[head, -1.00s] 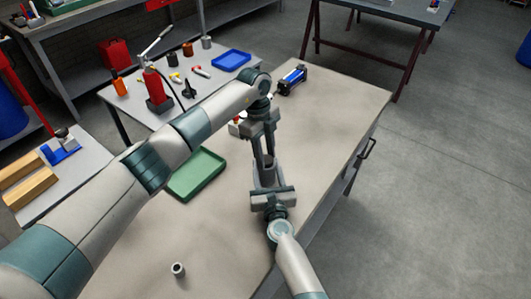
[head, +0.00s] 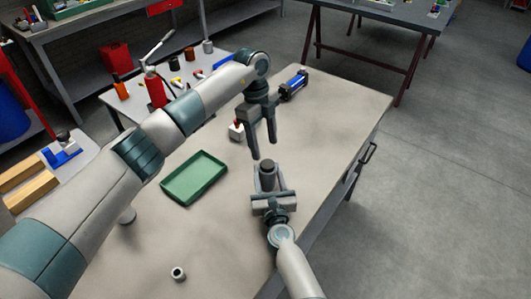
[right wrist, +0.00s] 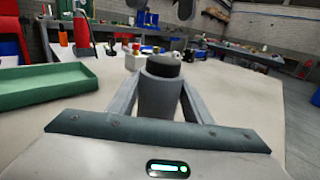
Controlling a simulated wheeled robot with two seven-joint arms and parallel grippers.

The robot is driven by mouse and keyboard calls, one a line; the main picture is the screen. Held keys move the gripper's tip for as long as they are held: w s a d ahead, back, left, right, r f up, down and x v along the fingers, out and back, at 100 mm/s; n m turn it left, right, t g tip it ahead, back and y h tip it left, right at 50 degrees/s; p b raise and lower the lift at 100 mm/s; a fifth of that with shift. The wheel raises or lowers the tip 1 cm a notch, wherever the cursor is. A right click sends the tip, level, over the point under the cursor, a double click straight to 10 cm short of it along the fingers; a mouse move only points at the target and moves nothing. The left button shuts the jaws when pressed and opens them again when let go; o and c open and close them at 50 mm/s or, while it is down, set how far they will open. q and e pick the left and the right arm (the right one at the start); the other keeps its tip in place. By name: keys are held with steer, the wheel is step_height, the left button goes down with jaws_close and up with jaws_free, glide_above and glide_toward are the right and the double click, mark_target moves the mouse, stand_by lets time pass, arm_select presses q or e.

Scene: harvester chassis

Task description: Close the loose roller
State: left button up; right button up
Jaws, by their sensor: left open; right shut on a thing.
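A grey cylinder with a dark round top (head: 267,168), which looks like the roller, stands upright between the fingers of my right gripper (head: 268,184). The gripper is shut on it. In the right wrist view the roller (right wrist: 159,98) fills the space between the two fingers, and its dark top sits on the grey body. I cannot tell whether the top is seated fully. My left gripper (head: 262,148) is open and empty, pointing down, just beyond and above the roller and apart from it.
A green tray (head: 165,192) lies left of the roller. A small hollow grey cylinder (head: 178,273) stands at the near left. A grey piece (head: 127,215) is partly hidden by my left arm. A blue and black device (head: 293,84) lies at the far end. The table's right side is clear.

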arm_select(q)
steer(key=shift+w+a+r, duration=0.15)
steer(key=shift+a+r, duration=0.05)
steer(key=shift+r, duration=1.15)
steer(key=shift+w+a+r, duration=0.1)
steer(key=shift+a+r, duration=0.05)
steer(key=shift+r, duration=1.2)
arm_select(e)
steer(key=o, duration=1.6)
steer(key=shift+s, duration=0.1)
arm_select(q)
steer(key=shift+f+b, duration=0.7)
steer(key=shift+b, duration=0.05)
arm_select(e)
steer(key=s+d, duration=0.1)
steer(key=s, duration=1)
steer(key=s+d, duration=0.1)
steer(key=s, duration=0.5)
steer(key=shift+d, duration=0.35)
